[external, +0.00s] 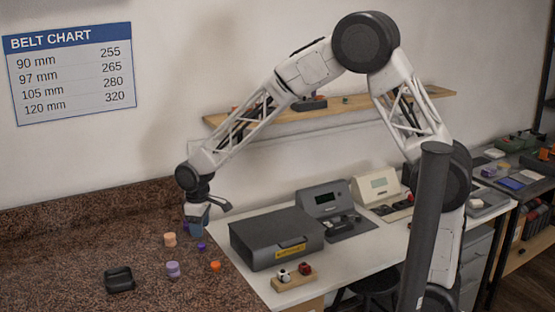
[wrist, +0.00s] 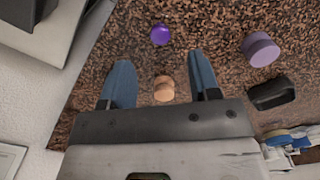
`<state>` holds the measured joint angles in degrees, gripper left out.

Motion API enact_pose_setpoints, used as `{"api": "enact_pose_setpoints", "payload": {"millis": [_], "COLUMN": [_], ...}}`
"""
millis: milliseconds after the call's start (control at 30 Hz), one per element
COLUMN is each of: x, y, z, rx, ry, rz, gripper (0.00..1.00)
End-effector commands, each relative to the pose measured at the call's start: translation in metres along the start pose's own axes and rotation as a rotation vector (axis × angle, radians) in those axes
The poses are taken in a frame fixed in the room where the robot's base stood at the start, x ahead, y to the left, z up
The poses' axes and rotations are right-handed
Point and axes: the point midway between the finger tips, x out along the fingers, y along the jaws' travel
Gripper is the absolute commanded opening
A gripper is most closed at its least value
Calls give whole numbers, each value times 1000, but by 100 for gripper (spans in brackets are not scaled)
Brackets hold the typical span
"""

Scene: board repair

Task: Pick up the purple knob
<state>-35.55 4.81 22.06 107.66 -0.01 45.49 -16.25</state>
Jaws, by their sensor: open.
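The small, deep purple knob (external: 201,246) sits on the speckled brown counter, near its right edge. It also shows at the top of the wrist view (wrist: 160,34), beyond my fingertips and roughly centred between them. My gripper (external: 195,226) hangs over the counter, just behind the knob in the external view. In the wrist view my gripper (wrist: 160,60) has its two blue fingers spread apart, with nothing held. A peach knob (wrist: 164,88) appears between the fingers; whether it lies below them is hard to judge.
A dark grey box (external: 276,238) stands on the white table to the right. The counter's left part is clear.

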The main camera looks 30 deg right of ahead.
Motion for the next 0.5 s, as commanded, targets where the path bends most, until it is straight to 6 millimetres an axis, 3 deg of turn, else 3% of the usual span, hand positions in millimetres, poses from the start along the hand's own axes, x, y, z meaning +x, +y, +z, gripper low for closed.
{"api": "enact_pose_setpoints", "payload": {"millis": [133, 500], "x": [10, 12], "y": [0, 0], "z": [0, 0], "rx": [0, 0], "ry": [0, 0], "rz": [0, 0], "gripper": [56, 56]}}
